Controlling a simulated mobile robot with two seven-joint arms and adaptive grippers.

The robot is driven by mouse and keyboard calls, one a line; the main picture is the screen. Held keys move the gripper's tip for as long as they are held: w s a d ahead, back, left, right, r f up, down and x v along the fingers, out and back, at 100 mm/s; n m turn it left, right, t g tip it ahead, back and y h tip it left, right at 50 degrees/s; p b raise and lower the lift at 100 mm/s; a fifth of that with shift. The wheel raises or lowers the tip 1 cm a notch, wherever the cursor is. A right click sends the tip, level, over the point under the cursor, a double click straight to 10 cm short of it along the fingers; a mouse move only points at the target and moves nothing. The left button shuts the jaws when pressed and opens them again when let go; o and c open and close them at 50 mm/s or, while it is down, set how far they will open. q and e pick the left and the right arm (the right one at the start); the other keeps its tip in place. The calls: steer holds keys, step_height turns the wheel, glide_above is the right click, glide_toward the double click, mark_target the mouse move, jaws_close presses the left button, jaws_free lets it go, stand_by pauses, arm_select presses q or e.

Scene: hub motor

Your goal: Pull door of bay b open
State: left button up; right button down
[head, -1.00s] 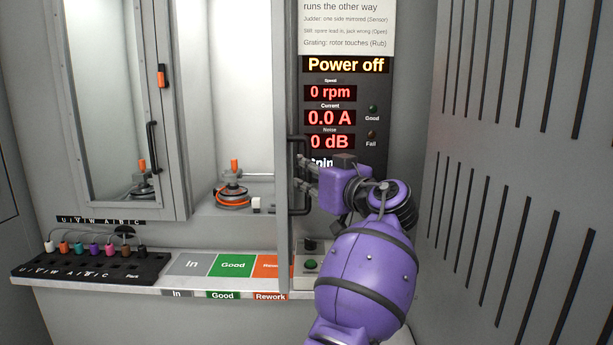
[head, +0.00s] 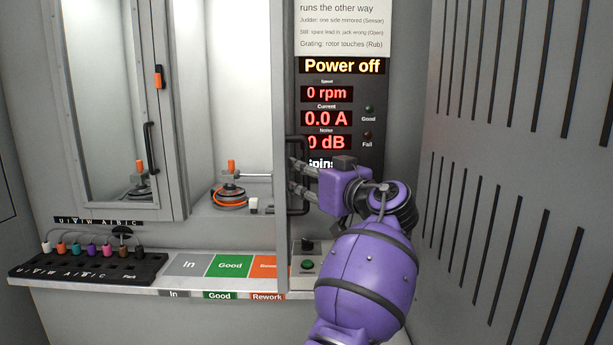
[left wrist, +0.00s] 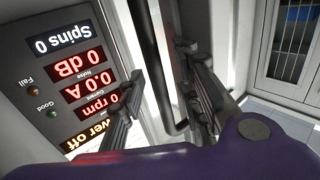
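The door of bay b (head: 280,120) stands swung out, seen nearly edge-on in the head view. Its dark bar handle (head: 296,148) is on the side facing right. My left gripper (head: 294,176) comes to the handle from the right, its fingers spread. In the left wrist view the handle (left wrist: 151,50) runs between the two fingers of the gripper (left wrist: 163,75), with gaps visible beside it. I cannot tell whether either finger touches it. Inside bay b (head: 222,90) is a hub motor (head: 229,193) with an orange-topped shaft. My right gripper is not in view.
A display panel (head: 341,125) reading "Power off" is behind my gripper. A closed bay with its own handle (head: 151,148) is at left. Below are a connector rack (head: 85,268) and In, Good (head: 229,265) and Rework plates. A slotted grey wall (head: 510,150) bounds the right.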

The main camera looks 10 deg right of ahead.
arm_select(q)
steer(key=v, duration=1.2)
